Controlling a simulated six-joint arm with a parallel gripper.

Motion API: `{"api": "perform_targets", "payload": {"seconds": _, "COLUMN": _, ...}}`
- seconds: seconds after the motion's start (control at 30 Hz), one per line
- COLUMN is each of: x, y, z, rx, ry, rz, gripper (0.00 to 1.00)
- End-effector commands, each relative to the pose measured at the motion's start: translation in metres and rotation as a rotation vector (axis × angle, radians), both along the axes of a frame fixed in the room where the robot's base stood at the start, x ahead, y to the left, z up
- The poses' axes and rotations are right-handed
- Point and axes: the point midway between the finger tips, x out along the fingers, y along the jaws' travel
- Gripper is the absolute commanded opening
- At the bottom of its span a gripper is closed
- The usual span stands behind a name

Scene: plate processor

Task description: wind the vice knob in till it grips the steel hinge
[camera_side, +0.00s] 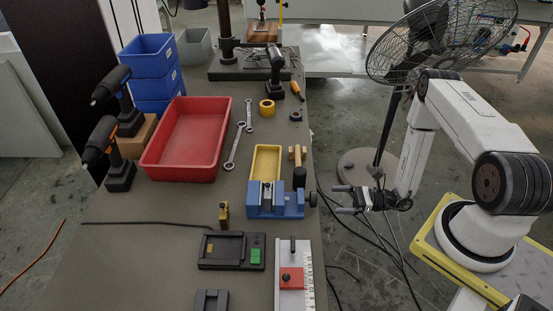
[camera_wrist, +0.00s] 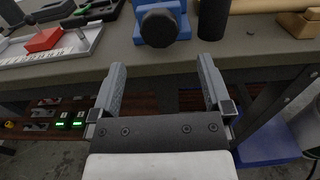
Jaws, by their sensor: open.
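The blue vice (camera_side: 285,209) stands at the right edge of the bench; part of it shows at the top of the wrist view (camera_wrist: 182,22). Its black knob (camera_side: 312,199) faces my arm, and in the wrist view the knob (camera_wrist: 159,27) lies ahead of and between my fingers. I cannot clearly make out the steel hinge; a small grey piece (camera_side: 267,186) shows at the vice jaws.
A yellow tray (camera_side: 266,148) lies behind the vice, with a black cylinder (camera_side: 299,178) close beside it. A white ruled fixture with a red block (camera_side: 291,279) is in front. A red bin (camera_side: 187,140) stands left. A fan (camera_side: 430,40) stands behind my arm.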

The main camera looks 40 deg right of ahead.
Motion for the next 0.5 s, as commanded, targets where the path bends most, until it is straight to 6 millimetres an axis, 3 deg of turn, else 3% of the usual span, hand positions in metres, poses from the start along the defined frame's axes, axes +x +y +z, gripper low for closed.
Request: {"api": "perform_targets", "payload": {"seconds": 0.5, "x": 0.032, "y": 0.033, "z": 0.000, "rx": 0.001, "ry": 0.001, "rz": 0.004, "gripper": 1.00}}
